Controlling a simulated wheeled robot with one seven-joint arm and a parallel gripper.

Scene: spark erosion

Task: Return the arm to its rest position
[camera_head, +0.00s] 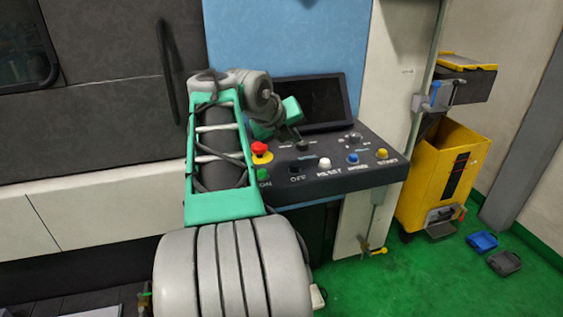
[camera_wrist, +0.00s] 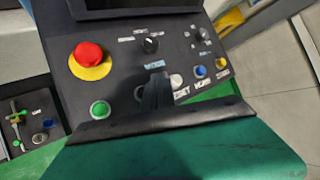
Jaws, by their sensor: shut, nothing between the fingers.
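My arm, grey with a green frame, reaches up from the bottom of the head view to the control panel (camera_head: 340,172). My gripper (camera_head: 298,137) is over the panel's upper left part, in front of the dark screen (camera_head: 312,103). In the wrist view my gripper's dark fingers (camera_wrist: 156,90) are together, with nothing between them. They hide part of the panel near the white RESET button (camera_wrist: 177,81). The red emergency stop (camera_wrist: 89,55) on its yellow base and the green button (camera_wrist: 100,109) lie to the left. I cannot tell whether the fingertips touch the panel.
A blue button (camera_head: 352,158) and a yellow button (camera_head: 382,153) sit at the panel's right. A yellow cart (camera_head: 440,180) stands at the right. The grey machine front (camera_head: 90,90) is at the left.

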